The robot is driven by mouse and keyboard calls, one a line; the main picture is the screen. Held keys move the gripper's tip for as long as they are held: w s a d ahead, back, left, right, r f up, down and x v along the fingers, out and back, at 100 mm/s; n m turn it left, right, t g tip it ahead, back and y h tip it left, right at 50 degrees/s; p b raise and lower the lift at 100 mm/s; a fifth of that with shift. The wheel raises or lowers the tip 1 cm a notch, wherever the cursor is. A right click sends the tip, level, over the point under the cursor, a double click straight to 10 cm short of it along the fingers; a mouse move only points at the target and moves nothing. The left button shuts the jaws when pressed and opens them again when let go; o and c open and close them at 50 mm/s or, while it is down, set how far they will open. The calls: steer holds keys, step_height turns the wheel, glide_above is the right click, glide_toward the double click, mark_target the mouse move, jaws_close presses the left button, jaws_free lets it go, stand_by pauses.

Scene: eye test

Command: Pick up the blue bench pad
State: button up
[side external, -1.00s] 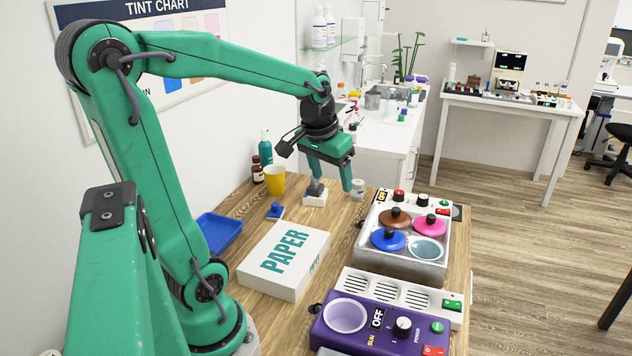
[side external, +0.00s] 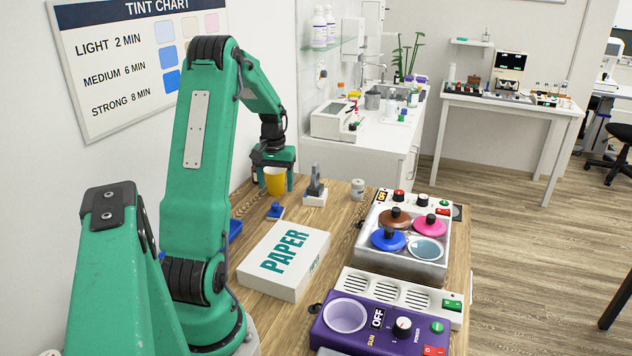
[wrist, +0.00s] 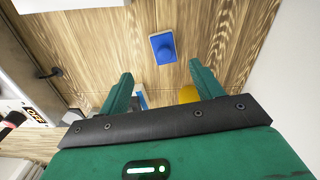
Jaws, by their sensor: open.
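The blue bench pad (side external: 275,211), a small blue block with a rounded blue knob, lies on the wooden table beyond the paper box. In the wrist view, the blue bench pad (wrist: 162,47) is just past my fingertips, near the top middle, and nothing touches it. My gripper (side external: 274,179) is open, at the yellow cup in the side view, beyond the pad. In the wrist view, my gripper (wrist: 160,70) has its two green fingers spread with nothing held.
The yellow cup (side external: 275,182) stands by my gripper. A white-based block with a grey handle (side external: 315,193) is right of the pad. The white paper box (side external: 284,259) is in front; a blue tray (side external: 236,229) is mostly behind my arm. A tank with lids (side external: 402,255) is right.

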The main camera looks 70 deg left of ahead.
mark_target(275, 204)
steer(key=shift+s+a+f, duration=0.3)
steer(key=shift+a+f, duration=0.05)
steer(key=shift+a, duration=0.05)
steer(key=shift+f, duration=0.1)
steer(key=shift+f, duration=1.2)
steer(key=shift+f, duration=0.15)
steer(key=shift+w+f, duration=0.15)
steer(key=shift+f, duration=2.3)
steer(key=c, duration=1.1)
